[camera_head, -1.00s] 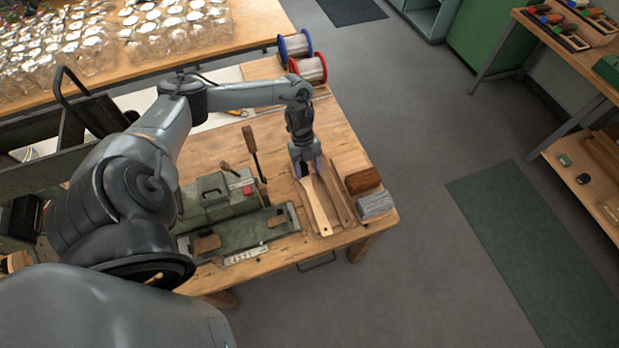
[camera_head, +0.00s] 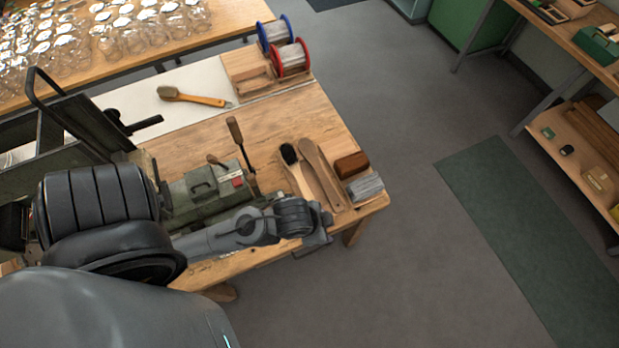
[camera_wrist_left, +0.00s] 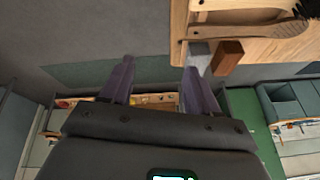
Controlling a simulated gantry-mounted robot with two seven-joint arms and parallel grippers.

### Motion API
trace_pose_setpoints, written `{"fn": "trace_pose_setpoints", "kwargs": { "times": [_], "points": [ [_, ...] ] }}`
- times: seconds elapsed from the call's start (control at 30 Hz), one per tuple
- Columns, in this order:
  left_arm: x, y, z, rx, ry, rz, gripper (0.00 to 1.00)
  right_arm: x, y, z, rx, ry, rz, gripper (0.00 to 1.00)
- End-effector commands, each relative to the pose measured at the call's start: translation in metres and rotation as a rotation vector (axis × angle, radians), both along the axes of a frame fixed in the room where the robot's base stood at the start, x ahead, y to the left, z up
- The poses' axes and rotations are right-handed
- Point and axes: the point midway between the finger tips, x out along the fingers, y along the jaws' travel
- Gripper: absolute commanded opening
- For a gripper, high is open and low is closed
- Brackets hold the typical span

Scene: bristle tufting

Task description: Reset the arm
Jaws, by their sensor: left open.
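My left gripper shows in the left wrist view (camera_wrist_left: 157,72) with its two purple fingers wide apart and nothing between them. In the head view my left arm reaches in from the left, and its wrist end is low over the table's front edge; the fingers are hard to make out there. A brush with dark bristles (camera_head: 289,155) lies on the wooden table (camera_head: 300,110) beyond the wrist, beside a bare wooden paddle-shaped handle (camera_head: 321,172). Both lie apart from the gripper. My right gripper is in neither view.
The green tufting machine (camera_head: 205,190) with its lever is partly hidden behind my arm. A brown block (camera_head: 351,165) and grey block (camera_head: 365,187) sit at the right edge. Another brush (camera_head: 195,98) and two spools (camera_head: 290,58) lie farther back.

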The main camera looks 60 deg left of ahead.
Motion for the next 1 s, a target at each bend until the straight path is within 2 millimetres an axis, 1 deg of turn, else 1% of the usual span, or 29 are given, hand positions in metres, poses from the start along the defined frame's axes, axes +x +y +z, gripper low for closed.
{"fn": "trace_pose_setpoints", "kwargs": {
  "times": [0.03,0.1,0.2,0.5,0.63,0.77,0.87,1.0],
  "points": [
    [-0.013,0.004,0.005,-0.026,0.035,0.065,0.61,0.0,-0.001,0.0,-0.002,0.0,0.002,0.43],
    [-0.025,0.008,0.009,-0.046,0.069,0.127,0.61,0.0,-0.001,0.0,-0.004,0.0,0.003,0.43],
    [-0.032,0.011,0.011,-0.06,0.094,0.166,0.61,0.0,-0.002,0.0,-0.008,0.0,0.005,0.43],
    [-0.033,0.011,0.012,-0.06,0.096,0.168,0.61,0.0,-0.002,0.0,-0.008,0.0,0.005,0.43],
    [-0.033,0.011,0.02,-0.059,0.096,0.167,0.61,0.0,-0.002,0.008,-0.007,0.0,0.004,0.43],
    [-0.032,0.011,0.04,-0.059,0.095,0.166,0.61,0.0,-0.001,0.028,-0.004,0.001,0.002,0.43],
    [-0.032,0.011,0.062,-0.059,0.095,0.166,0.61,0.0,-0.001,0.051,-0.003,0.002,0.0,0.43],
    [-0.032,0.011,0.101,-0.059,0.095,0.165,0.61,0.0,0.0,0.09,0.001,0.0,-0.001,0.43]
  ]
}}
